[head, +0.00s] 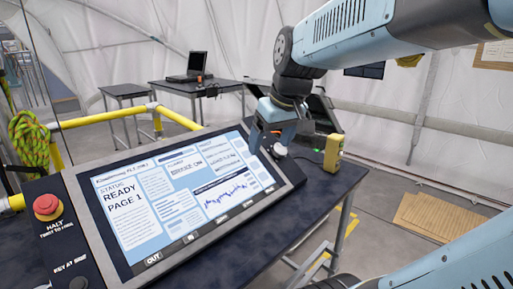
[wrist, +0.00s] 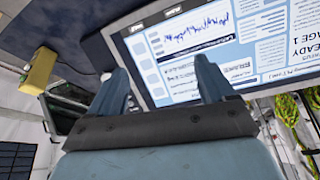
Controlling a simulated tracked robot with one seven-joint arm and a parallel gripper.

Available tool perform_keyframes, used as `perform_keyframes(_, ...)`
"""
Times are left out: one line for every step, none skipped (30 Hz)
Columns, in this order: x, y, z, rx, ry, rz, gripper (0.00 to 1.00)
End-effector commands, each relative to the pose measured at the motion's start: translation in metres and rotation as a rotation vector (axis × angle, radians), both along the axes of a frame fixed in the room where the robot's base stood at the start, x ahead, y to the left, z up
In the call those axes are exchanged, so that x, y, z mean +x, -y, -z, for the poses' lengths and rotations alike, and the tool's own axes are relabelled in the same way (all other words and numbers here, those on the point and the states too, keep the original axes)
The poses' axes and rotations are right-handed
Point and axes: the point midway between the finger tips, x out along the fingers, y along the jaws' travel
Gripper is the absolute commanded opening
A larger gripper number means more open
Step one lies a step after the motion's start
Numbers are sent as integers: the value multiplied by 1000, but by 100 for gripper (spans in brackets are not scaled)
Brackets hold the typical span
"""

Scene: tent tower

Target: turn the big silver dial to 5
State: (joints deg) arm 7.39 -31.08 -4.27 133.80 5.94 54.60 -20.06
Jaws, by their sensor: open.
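The slanted control panel (head: 70,190) has a lit screen (head: 185,190) reading READY and PAGE 1. A small silver-white knob (head: 279,150), probably the dial, shows at the panel's right edge, partly covered by my gripper. I cannot read any numbers on it. My gripper (head: 270,138) is over the panel's right end, its fingers just above and beside the knob; I cannot tell whether they touch it. In the wrist view my gripper (wrist: 163,82) has its two blue fingers wide apart, with nothing clearly held between them. The screen (wrist: 200,45) lies beyond the fingers there.
A red HALT button (head: 47,206) is on the panel's left. A yellow box-like device (head: 333,152) stands on the dark table (head: 315,180) right of the panel. A laptop (head: 188,68) sits on a back table. Yellow rails (head: 180,118) run behind the panel.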

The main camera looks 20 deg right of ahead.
Motion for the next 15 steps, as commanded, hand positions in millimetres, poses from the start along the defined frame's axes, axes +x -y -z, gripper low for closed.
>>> perform_keyframes(15, 12, -3, 4, -16, -11, 82)
perform_keyframes(23, 19, -5, 6, -20, -23, 82)
perform_keyframes(34, 27, -8, 8, -27, -42, 82)
perform_keyframes(42, 34, -9, 9, -33, -55, 82)
perform_keyframes(50, 41, -10, 12, -36, -68, 82)
perform_keyframes(60, 52, -12, 15, -40, -86, 82)
perform_keyframes(67, 60, -12, 16, -43, -99, 82)
perform_keyframes(75, 69, -13, 18, -44, -112, 82)
perform_keyframes(84, 80, -14, 21, -46, -130, 82)
perform_keyframes(91, 89, -13, 23, -48, -142, 82)
perform_keyframes(98, 98, -13, 25, -48, -154, 82)
perform_keyframes(106, 109, -13, 26, -47, -172, 82)
perform_keyframes(111, 117, -12, 28, -46, -184, 82)
perform_keyframes(117, 125, -12, 29, -45, -195, 82)
perform_keyframes(122, 135, -11, 31, -44, -208, 82)
